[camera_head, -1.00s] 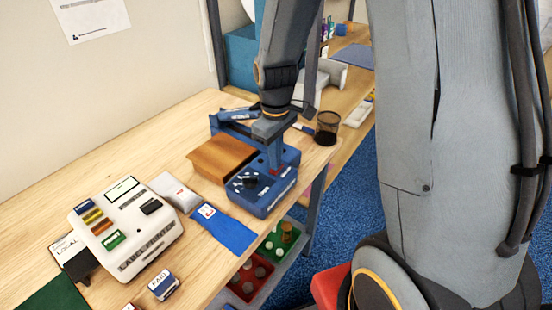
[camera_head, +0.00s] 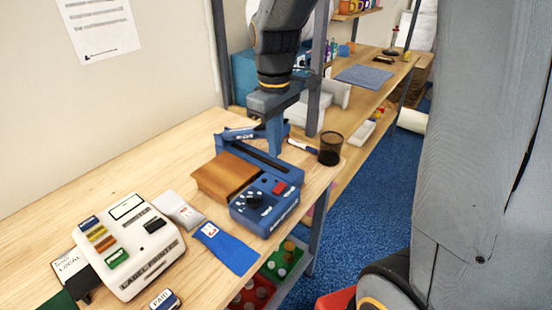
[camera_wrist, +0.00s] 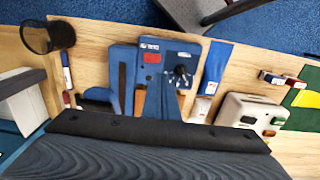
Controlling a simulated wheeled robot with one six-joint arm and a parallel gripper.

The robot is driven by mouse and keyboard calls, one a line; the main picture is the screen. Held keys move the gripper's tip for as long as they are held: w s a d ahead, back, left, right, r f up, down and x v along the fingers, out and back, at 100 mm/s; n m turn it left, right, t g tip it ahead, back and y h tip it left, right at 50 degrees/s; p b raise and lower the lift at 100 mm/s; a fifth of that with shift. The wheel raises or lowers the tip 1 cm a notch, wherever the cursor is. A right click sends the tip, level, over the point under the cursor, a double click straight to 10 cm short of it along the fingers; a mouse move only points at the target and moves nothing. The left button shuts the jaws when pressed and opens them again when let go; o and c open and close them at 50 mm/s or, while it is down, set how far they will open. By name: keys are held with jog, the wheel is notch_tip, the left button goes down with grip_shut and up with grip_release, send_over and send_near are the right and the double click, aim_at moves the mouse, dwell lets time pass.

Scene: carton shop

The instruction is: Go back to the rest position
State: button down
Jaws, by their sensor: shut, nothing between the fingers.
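My gripper (camera_head: 274,152) is shut and empty. It points down above the back part of a blue machine (camera_head: 265,212) on the wooden table. The machine has a black knob, a red button (camera_head: 279,187) and a long slot. In the wrist view the blue fingers (camera_wrist: 161,108) show in front of the machine's panel (camera_wrist: 178,52), with the red button and the knob uncovered. A gap between fingertips and machine is hard to judge in the head view.
A brown board (camera_head: 228,178) lies against the machine. A label printer (camera_head: 130,247), a blue pouch (camera_head: 226,247) and a black mesh cup (camera_head: 330,149) stand around it. A shelf post (camera_head: 319,75) rises close behind my arm. Blue floor lies to the right.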

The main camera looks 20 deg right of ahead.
jog(key=shift+s+r, duration=0.1)
jog(key=shift+r, duration=0.4)
jog(key=s+d+f+m+b, duration=0.1)
jog(key=s+f+m+b, duration=0.2)
jog(key=f, duration=0.3)
jog(key=s+d+f+m+t+b, duration=0.1)
jog(key=s+f+m+b, duration=0.2)
jog(key=s+f+m, duration=0.1)
notch_tip(320, 180, down, 3)
jog(key=shift+s+d+r, duration=0.1)
jog(key=shift+s+d, duration=0.15)
jog(key=shift+s, duration=0.3)
